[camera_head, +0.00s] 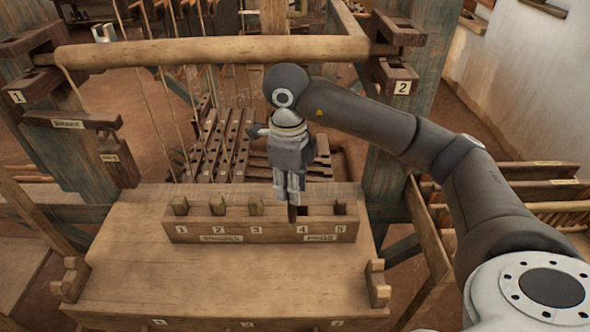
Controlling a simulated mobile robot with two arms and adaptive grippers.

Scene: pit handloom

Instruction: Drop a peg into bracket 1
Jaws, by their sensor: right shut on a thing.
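Bracket 1 is the wooden block (28,86) with a "1" label on the left post, below the left end of the round beam. My right gripper (290,196) points down over the slotted wooden rack (264,234), near its slots 4 and 5. It is shut on a slim dark brown peg (292,213), whose lower end shows below the fingertips at slot 4. I cannot tell whether the peg's tip is still inside the slot. My left gripper is out of view.
The rack stands on a wooden bench (150,275). The round beam (215,50) spans the two posts behind my gripper, with bracket 2 (398,76) at its right end. Cords hang below the beam. A slatted treadle frame (215,150) lies behind the bench.

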